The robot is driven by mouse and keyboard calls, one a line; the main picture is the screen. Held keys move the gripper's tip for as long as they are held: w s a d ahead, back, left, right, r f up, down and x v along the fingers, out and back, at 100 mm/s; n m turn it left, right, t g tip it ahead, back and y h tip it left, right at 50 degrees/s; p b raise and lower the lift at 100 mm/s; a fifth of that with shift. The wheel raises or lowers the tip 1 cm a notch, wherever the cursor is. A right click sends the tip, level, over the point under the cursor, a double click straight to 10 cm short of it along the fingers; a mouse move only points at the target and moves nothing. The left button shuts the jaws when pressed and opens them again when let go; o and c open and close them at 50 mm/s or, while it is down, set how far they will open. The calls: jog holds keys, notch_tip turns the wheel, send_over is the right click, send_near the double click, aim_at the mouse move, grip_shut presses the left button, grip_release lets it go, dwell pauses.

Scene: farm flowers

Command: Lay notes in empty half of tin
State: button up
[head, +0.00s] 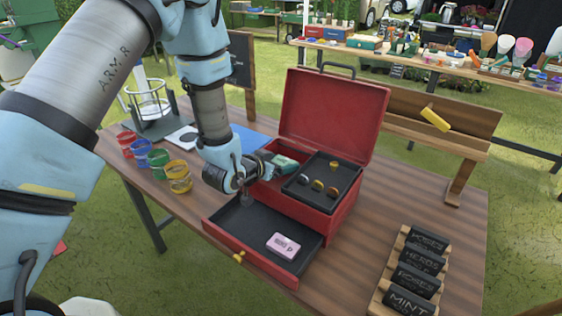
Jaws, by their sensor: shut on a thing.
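The red tin (325,221) stands on the wooden table with its lid (330,115) raised. A black tray (318,200) with several coins fills its right half. My gripper (273,168) reaches in over the left half from the left, shut on a green bundle that looks like the notes (286,162). The bundle is at the back of that half. My wrist and gripper hide part of it and of the compartment, so I cannot tell whether it touches the floor.
The tin's front drawer (228,226) is pulled out, with a pink block (283,245) inside. Paint jars (158,160) stand at left. A rack of black signs (411,275) stands at right. A chalkboard (242,65) is behind my arm. Table between tin and rack is clear.

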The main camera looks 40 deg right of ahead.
jog(key=shift+f, duration=0.1)
jog(key=shift+f+b, duration=0.35)
jog(key=shift+b, duration=0.15)
jog(key=shift+f, duration=0.2)
jog(key=o, duration=1.1)
jog(key=shift+r, duration=0.1)
